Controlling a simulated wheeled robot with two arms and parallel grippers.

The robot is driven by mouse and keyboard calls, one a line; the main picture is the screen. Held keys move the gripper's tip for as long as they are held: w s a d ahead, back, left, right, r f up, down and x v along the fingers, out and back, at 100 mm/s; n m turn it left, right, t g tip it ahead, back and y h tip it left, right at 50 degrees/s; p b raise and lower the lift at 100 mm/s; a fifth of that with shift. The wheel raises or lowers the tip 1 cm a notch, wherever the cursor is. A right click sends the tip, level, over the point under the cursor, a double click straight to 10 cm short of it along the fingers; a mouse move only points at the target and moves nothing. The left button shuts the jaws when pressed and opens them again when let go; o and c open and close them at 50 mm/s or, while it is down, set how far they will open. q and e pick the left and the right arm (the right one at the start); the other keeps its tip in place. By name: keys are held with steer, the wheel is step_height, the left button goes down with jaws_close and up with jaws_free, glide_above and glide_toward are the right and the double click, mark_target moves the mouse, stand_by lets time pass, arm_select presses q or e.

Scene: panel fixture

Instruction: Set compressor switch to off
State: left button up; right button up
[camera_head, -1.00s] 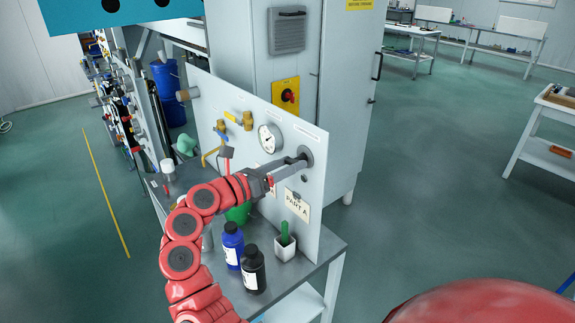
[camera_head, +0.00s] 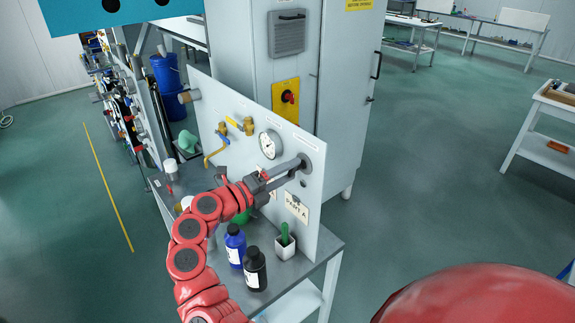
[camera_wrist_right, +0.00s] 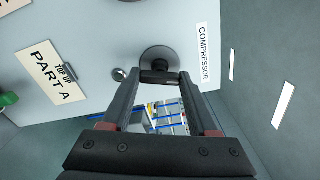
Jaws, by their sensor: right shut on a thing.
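The compressor switch (camera_wrist_right: 160,58) is a dark round knob on the pale upright panel (camera_head: 240,110). In the right wrist view a white COMPRESSOR label (camera_wrist_right: 203,55) is beside it. My right gripper (camera_wrist_right: 160,83) has its two dark fingers on either side of the switch's dark handle bar and is shut on it. In the head view my right gripper (camera_head: 300,164) reaches the panel near its right edge and covers much of the switch. The handle's exact setting is hard to read. My left gripper does not show.
A gauge (camera_head: 269,144) and brass valves are on the panel left of the switch. A PART A label (camera_head: 297,208) is below. A blue bottle (camera_head: 235,245), a black bottle (camera_head: 255,268) and a white pot (camera_head: 285,246) stand on the bench under my arm.

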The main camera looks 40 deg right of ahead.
steer(key=shift+r+n+p, duration=0.1)
steer(key=shift+n+p, duration=1.25)
steer(key=shift+n, duration=0.55)
steer(key=o, duration=1.4)
steer(key=shift+s+a+b, duration=0.2)
steer(key=shift+a+b, duration=0.7)
steer(key=shift+a, duration=2)
steer(key=shift+s+a+b, duration=0.25)
steer(key=shift+a+b, duration=0.7)
steer(key=shift+a, duration=1.95)
steer(key=shift+s+a+b, duration=0.2)
steer(key=shift+a+b, duration=0.7)
steer(key=shift+a, duration=2)
